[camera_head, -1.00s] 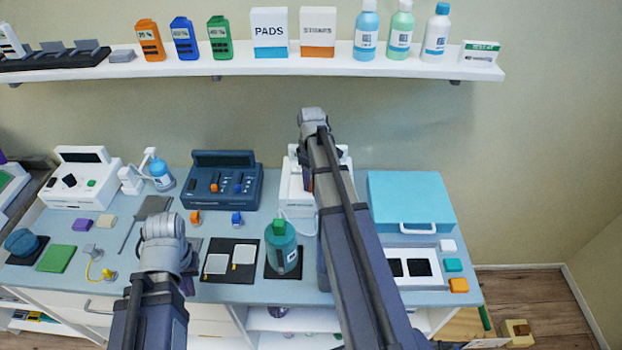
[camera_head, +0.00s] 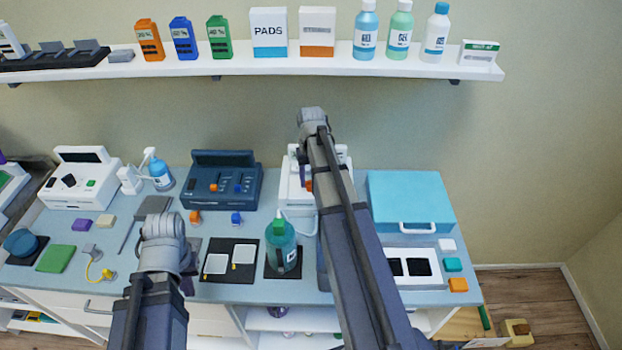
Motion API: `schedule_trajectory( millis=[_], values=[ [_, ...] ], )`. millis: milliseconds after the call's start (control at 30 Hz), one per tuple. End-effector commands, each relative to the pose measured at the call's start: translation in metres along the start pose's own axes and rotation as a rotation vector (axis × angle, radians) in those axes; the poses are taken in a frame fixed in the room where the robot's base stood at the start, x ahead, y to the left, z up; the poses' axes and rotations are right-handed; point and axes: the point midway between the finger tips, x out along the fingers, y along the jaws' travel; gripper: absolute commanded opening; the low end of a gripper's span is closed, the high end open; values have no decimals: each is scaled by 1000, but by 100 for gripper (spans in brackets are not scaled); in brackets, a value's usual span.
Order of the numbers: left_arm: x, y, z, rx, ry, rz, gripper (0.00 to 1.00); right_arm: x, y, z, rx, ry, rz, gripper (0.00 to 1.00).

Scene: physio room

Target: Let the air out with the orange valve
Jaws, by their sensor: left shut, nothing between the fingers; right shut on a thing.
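An orange part (camera_head: 309,186), seemingly the valve, shows on the front of the white device (camera_head: 291,190) at the back middle of the bench. My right arm covers much of that device, and my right gripper is hidden behind the arm. I cannot see what its fingers touch. A teal bottle (camera_head: 281,250) with a green top (camera_head: 279,228) stands on a dark mat in front of the device. A pale tube (camera_head: 284,213) runs near its top.
A dark blue console (camera_head: 222,185) stands left of the white device, with orange and blue plugs in front. A teal case (camera_head: 410,195) stands at right. A shelf (camera_head: 340,58) with bottles and boxes hangs above. Bare bench (camera_head: 210,222) shows between the items.

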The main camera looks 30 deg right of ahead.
Motion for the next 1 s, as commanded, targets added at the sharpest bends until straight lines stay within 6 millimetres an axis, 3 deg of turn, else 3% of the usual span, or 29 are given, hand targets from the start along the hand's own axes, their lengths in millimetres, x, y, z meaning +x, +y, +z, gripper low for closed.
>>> schedule_trajectory(
  millis=[700,733,1000],
  values=[
    [0,0,0,0,0,0,0,0,0,0,68,0,0,0],
    [0,0,0,0,0,0,0,0,0,0,68,0,0,51],
    [0,0,0,0,0,0,0,0,0,0,67,0,0,80]
  ],
)
